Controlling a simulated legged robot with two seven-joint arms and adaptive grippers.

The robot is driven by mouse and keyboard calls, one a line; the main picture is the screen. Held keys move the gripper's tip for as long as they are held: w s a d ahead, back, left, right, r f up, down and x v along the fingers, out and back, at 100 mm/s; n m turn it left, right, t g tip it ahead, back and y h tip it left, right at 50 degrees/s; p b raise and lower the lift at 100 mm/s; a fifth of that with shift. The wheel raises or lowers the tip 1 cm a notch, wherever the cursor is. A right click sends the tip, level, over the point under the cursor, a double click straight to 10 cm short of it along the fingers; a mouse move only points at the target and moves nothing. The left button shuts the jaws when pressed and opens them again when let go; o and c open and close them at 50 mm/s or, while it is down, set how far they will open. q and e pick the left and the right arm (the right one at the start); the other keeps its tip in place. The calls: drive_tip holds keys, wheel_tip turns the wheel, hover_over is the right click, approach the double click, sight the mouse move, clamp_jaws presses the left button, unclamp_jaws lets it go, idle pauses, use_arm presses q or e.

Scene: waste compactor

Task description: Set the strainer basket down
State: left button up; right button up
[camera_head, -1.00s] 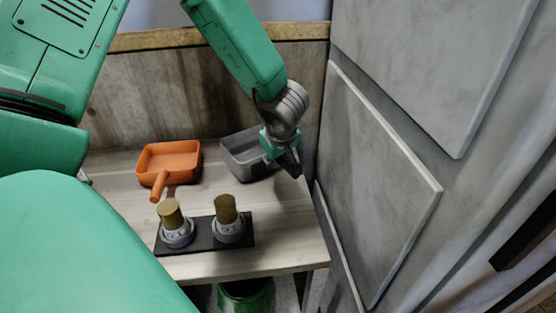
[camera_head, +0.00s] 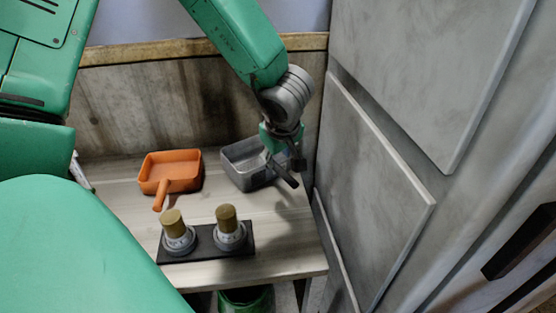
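The grey strainer basket (camera_head: 243,170) rests on the wooden bench at the back right, against the back wall. Its short dark handle (camera_head: 287,179) points toward the front right. Whether a finger still touches the handle cannot be told. The basket looks empty. My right gripper is not in view.
An orange basket (camera_head: 171,170) with a handle sits left of the grey one. Two brown-topped grey fittings (camera_head: 230,234) stand on a black plate in front. A grey panelled wall (camera_head: 375,190) bounds the bench on the right. A green bin (camera_head: 246,301) is below.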

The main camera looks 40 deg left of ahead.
use_arm(q)
drive_tip(key=p+v, duration=0.1)
drive_tip(key=v, duration=0.4)
drive_tip(key=shift+r, duration=0.1)
drive_tip(key=shift+r, duration=0.1)
idle(0.3)
